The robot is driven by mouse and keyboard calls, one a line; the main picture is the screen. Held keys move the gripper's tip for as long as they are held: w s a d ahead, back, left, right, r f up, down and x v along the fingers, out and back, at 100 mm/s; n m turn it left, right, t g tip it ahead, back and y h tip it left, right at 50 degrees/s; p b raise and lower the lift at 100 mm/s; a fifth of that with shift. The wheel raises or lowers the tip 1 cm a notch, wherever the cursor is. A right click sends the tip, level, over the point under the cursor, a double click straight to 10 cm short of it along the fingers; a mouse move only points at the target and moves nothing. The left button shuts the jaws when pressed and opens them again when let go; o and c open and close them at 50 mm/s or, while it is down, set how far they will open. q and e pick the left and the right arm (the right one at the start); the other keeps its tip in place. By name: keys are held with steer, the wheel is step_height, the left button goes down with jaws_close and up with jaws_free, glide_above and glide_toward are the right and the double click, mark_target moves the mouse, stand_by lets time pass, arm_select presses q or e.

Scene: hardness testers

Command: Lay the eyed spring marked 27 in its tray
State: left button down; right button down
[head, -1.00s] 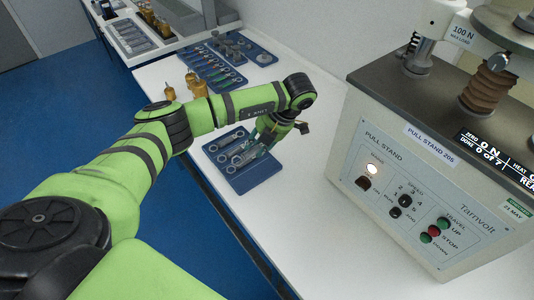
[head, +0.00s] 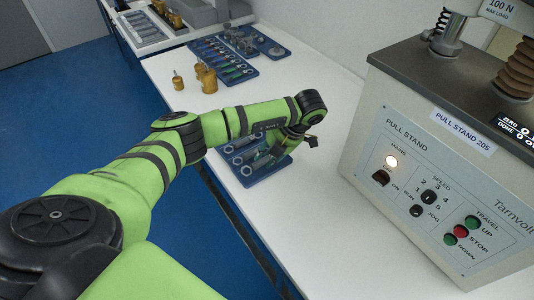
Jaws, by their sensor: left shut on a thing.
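My left gripper (head: 270,153) is low over a small blue tray (head: 268,172) on the white bench. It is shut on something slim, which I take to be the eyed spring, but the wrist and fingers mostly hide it. I cannot read its mark or tell whether it touches the tray. Several eyed metal pieces lie in the tray's left part; the gripper covers some of the tray. My right gripper is not in view.
A longer blue tray (head: 250,72) with several springs lies farther back. Brass weights (head: 206,80) stand left of it. The pull stand (head: 420,160) fills the right. Bare bench (head: 325,215) lies between the small tray and the stand.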

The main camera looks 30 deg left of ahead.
arm_select(q)
steer(key=shift+f, duration=0.4)
steer(key=c, duration=0.9)
jaws_free()
step_height(320, 180, up, 11)
steer(key=p, duration=0.8)
